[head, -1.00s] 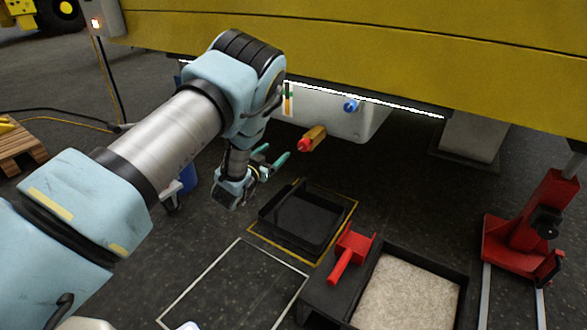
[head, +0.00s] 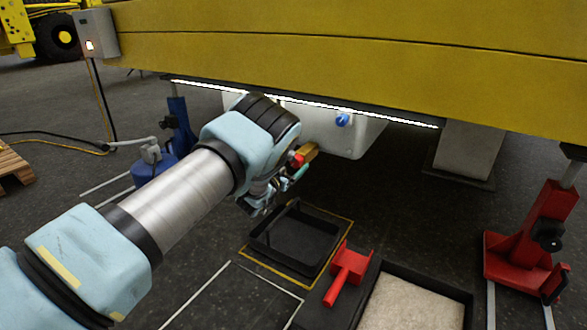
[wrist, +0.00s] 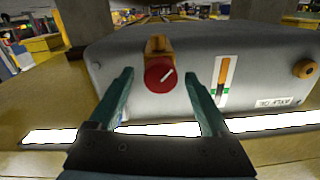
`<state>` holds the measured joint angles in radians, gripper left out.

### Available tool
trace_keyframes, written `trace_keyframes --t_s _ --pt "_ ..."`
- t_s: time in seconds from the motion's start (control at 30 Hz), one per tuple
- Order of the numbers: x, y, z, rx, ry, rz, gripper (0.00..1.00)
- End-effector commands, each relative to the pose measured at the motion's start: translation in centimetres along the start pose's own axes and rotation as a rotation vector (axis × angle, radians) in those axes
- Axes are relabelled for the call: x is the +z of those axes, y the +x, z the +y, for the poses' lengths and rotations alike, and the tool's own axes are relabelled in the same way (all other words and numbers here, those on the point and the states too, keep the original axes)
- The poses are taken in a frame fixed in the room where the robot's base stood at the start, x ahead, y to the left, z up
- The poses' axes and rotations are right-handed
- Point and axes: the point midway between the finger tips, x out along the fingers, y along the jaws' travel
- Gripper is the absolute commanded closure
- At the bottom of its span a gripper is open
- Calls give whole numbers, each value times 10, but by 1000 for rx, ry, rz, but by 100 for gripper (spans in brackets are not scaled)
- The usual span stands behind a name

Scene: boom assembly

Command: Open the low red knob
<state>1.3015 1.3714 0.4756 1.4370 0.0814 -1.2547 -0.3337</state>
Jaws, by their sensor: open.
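The low red knob (head: 297,160) sits on the end of a brass-coloured fitting (head: 310,150) that sticks out from the grey tank (head: 335,138) under the yellow boom. Whether a finger touches the knob cannot be told.
A blue knob (head: 343,119) sits higher on the tank, beside the arm. A level gauge (wrist: 222,80) is right of the red knob. The yellow boom (head: 350,50) hangs above.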

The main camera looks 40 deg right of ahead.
Motion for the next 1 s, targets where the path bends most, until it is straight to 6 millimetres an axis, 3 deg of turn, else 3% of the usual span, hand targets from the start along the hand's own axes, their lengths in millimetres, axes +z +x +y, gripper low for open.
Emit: trace_keyframes --t_s 0.3,1.0 --pt "0 3 0 -1 0 -1 19" --pt "0 2 0 0 0 -1 97"
